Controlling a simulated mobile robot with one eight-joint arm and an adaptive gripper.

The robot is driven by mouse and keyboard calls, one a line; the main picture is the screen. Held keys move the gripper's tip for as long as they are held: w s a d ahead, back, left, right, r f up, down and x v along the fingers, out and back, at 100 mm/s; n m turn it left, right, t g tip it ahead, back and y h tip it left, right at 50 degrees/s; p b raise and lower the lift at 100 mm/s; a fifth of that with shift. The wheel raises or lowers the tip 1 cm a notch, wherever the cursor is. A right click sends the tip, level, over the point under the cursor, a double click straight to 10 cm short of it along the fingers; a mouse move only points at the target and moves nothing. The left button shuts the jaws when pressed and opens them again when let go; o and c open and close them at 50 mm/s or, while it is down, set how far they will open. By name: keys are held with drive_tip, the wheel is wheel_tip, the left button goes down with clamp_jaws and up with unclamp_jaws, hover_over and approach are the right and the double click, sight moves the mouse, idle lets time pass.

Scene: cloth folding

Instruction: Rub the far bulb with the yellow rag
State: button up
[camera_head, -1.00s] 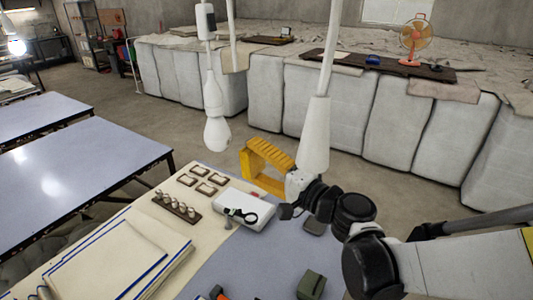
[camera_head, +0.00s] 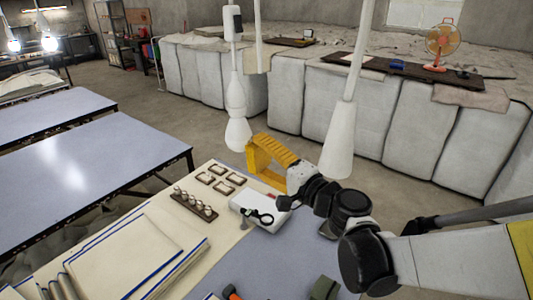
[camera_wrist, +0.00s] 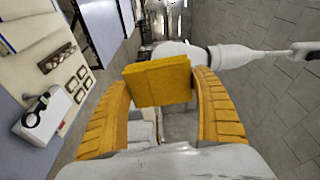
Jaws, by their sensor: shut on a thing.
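The far bulb (camera_head: 238,134) is white and hangs from a white socket on the left in the head view. In the wrist view, the bulb (camera_wrist: 178,50) lies just behind the rag, partly covered by it. The yellow rag (camera_wrist: 158,82) is a folded block between the fingertips of my gripper (camera_wrist: 160,85). My gripper (camera_head: 255,155) has orange-yellow ribbed fingers and is shut on the rag, right beside the bulb's right side. I cannot tell whether rag and bulb touch. In the head view the rag is hard to tell from the fingers.
A nearer white cone-shaped lamp (camera_head: 338,145) hangs to the right, close to my arm. Below is a table with a white box (camera_head: 262,204), small frames (camera_head: 220,180), a rack of small bulbs (camera_head: 194,204) and folded cloth (camera_head: 125,255). Open floor lies behind.

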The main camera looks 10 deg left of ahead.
drive_tip(key=shift+x, duration=1)
drive_tip(key=shift+s+r+p, duration=0.1)
drive_tip(key=shift+r+p, duration=1.15)
drive_tip(key=shift+r, duration=0.8)
drive_tip(key=shift+f, duration=0.1)
wheel_tip(320, 180, down, 4)
drive_tip(key=b, duration=0.4)
drive_tip(key=shift+w+d+v, duration=0.1)
drive_tip(key=shift+w+v, duration=0.05)
drive_tip(key=shift+v, duration=1.3)
drive_tip(key=shift+w+d+v, duration=0.1)
drive_tip(key=shift+w+v, duration=0.05)
drive_tip(key=shift+v, duration=1.35)
